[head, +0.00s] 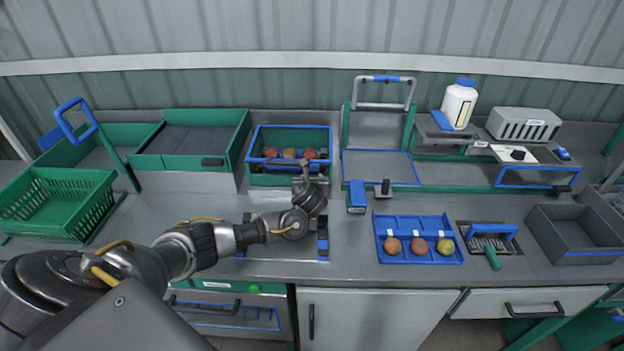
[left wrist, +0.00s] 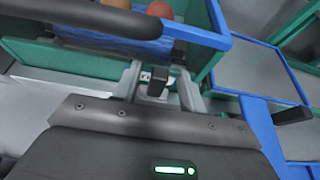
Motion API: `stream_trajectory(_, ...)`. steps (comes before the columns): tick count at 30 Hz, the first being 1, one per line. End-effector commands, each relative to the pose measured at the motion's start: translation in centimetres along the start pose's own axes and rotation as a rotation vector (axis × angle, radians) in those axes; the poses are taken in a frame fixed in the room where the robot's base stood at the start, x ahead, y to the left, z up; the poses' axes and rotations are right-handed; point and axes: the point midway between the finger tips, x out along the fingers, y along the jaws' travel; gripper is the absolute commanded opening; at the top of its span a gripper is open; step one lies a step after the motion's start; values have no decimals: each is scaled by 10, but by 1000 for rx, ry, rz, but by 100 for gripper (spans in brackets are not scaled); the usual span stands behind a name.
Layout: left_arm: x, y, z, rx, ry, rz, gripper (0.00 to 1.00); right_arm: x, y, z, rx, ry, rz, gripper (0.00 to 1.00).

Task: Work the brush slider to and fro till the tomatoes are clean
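A blue-rimmed green washing box (head: 262,181) stands at the back middle of the bench with three reddish tomatoes (head: 289,154) in a row at its rim. My left gripper (head: 305,172) is at the front right of this box, pointing at it. In the left wrist view its two grey fingers (left wrist: 158,84) stand apart, with a small black knob (left wrist: 156,82) between them and gaps beside it. A blurred black bar (left wrist: 100,16) crosses in front of the tomatoes there. I cannot tell which part is the brush slider. My right gripper is not in view.
Green crates (head: 60,203) stand at the left, a grey bin (head: 572,232) at the far right. A white bottle (head: 459,105) stands at the back.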

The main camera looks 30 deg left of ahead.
Motion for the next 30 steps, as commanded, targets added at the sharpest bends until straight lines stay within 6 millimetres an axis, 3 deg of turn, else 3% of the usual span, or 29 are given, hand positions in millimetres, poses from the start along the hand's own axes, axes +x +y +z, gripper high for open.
stream_trajectory(8,-9,0,1,2,-3,-1,42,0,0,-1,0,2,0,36)
stream_trajectory(18,-66,-2,4,1,-1,-4,42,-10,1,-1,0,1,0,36)
stream_trajectory(30,-105,-1,2,1,1,-2,42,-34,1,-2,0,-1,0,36)
